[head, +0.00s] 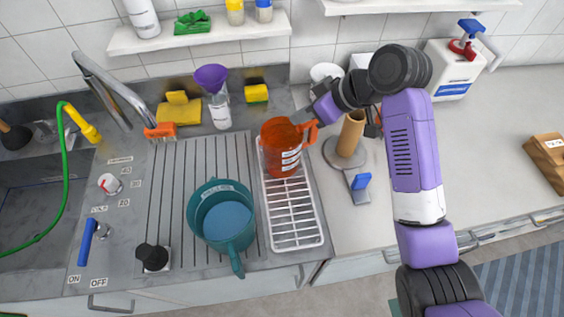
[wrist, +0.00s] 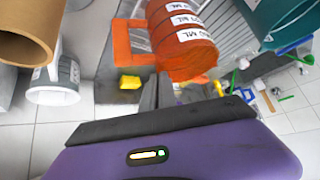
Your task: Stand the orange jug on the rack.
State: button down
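The orange jug (head: 281,158), see-through with white labels, stands at the far end of the white wire rack (head: 312,238), or just above it; I cannot tell whether it touches. It looks about upright, its handle to the right. My gripper (head: 314,118) is at the handle, on its upper right side, partly hidden by my wrist. In the wrist view the jug (wrist: 183,42) fills the top middle. The dark fingers of my gripper (wrist: 157,88) are close together beside the handle's end; whether they grip it is not clear.
A teal pot (head: 222,222) stands left of the rack on the drainboard. A bottle with a purple funnel (head: 212,78) stands behind. The rack's near part is empty.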

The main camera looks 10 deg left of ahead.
jog(key=c, duration=1)
grip_release()
jog(key=shift+f, duration=0.1)
jog(key=shift+c, duration=0.2)
jog(key=p+v, duration=0.5)
jog(key=v, duration=0.2)
dwell(0.5)
